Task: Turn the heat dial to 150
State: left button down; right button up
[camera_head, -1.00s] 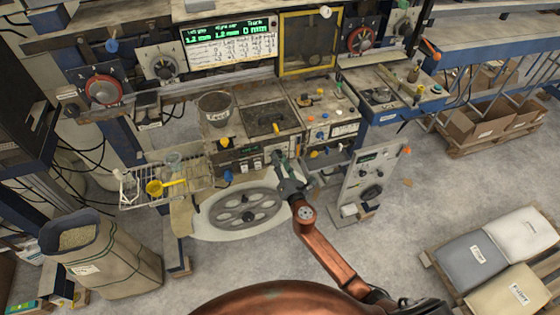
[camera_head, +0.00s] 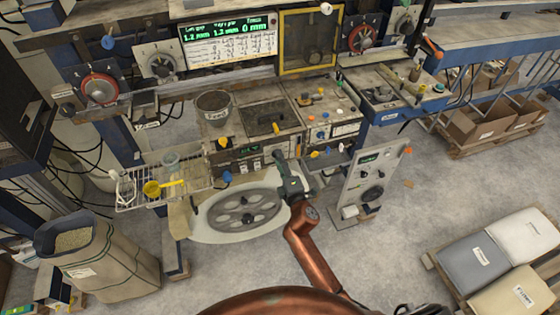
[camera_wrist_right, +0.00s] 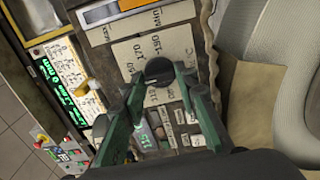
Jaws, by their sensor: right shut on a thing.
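The heat dial is a round dark knob (camera_wrist_right: 158,71) in the right wrist view. It sits on a panel beside a pale scale plate (camera_wrist_right: 150,48) with printed numbers, 150 and 170 among them. The green fingers of my right gripper (camera_wrist_right: 159,82) are closed around the knob, one on each side. I cannot tell which number it points to. A small green display (camera_wrist_right: 146,138) reads what looks like 115. In the head view my right gripper (camera_head: 283,163) reaches the machine's front panel, and the dial is hidden there. My left gripper is not in view.
A wire basket (camera_head: 128,190) with a yellow scoop (camera_head: 153,188) is further left. A standing control panel (camera_head: 373,180) is close on the right. Open floor lies beyond it.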

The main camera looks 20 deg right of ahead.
jog(key=shift+m, duration=1.9)
jog(key=shift+c, duration=0.2)
jog(key=o, duration=1.2)
jog(key=shift+c, duration=0.2)
jog(key=s, duration=1.2)
jog(key=shift+d, duration=0.2)
jog(key=shift+f, duration=0.1)
